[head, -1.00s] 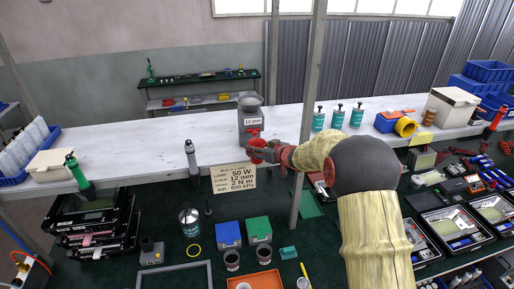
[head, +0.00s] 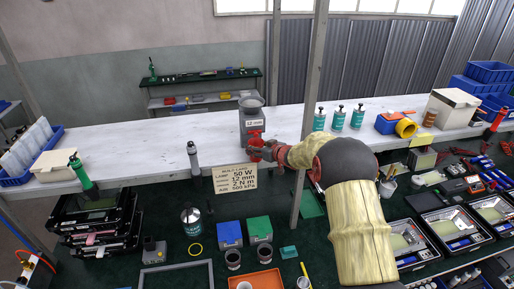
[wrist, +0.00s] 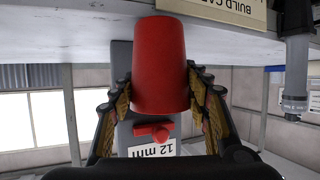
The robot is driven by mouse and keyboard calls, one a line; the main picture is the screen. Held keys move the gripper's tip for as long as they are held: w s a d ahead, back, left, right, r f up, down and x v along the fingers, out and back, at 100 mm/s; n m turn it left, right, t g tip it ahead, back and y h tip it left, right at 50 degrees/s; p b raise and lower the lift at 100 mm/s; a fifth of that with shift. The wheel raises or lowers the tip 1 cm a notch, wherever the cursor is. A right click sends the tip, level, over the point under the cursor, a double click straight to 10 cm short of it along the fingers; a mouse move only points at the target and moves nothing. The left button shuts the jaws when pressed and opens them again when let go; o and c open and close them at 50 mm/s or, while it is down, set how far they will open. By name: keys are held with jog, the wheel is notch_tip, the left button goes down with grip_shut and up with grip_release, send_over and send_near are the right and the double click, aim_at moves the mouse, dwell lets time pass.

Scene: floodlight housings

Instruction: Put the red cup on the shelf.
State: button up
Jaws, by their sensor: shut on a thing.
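The red cup (wrist: 160,65) is held between the two fingers of my gripper (wrist: 163,105) in the wrist view. In the head view the cup (head: 256,153) is small and partly hidden by my gripper (head: 262,151). It is at the front edge of the long white shelf (head: 130,152), just above the sign. The shelf also shows at the top of the wrist view (wrist: 60,28), behind the cup. I cannot tell whether the cup touches the shelf.
A grey hopper (head: 252,118) labelled 12 mm, with a red knob, stands right behind the cup. A build card sign (head: 235,179) hangs below it. A grey post (head: 312,90) rises close to my arm. The shelf left of the hopper is mostly clear.

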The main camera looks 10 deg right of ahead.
aim_at(255, 142)
jog(key=shift+w+r+p, duration=0.1)
jog(key=shift+w+p, duration=1.25)
jog(key=shift+w, duration=1.7)
jog(key=shift+w+r, duration=0.2)
jog(key=shift+r, duration=0.15)
jog(key=shift+f, duration=0.15)
jog(key=o, duration=0.9)
jog(key=shift+w+a+f, duration=0.2)
jog(key=shift+f, duration=0.1)
jog(key=shift+o, duration=0.7)
jog(key=shift+s+d+f, duration=0.1)
